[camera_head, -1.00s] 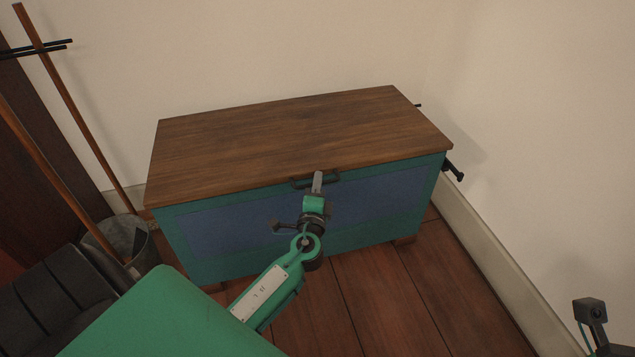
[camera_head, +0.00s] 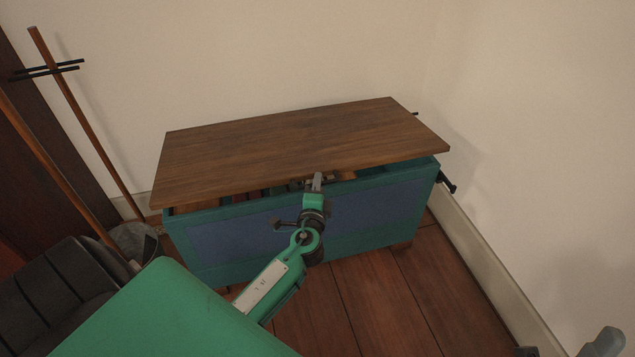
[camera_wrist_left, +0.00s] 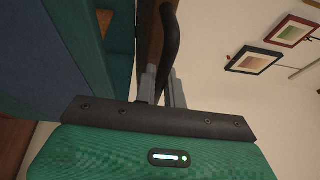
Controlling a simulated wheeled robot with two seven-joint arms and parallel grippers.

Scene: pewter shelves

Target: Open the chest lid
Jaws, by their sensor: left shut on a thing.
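The chest (camera_head: 262,235) is teal with a blue front panel and stands against the wall. Its brown wooden lid (camera_head: 300,145) is raised a little at the front, and a gap shows the inside. My left gripper (camera_head: 317,182) is at the middle of the lid's front edge, shut on the dark lid handle. In the left wrist view the handle (camera_wrist_left: 170,45) passes between the fingers (camera_wrist_left: 162,88), next to the lid's edge (camera_wrist_left: 151,45). In the head view the gripper mostly hides the handle. A grey part at the bottom right may be my right arm; its gripper is not clearly visible.
Several coloured things, perhaps books, show in the gap under the lid. A metal bucket (camera_head: 135,240) and wooden poles (camera_head: 85,120) stand left of the chest. A black seat-like thing (camera_head: 65,295) is at the lower left. Wooden floor (camera_head: 375,300) lies clear in front.

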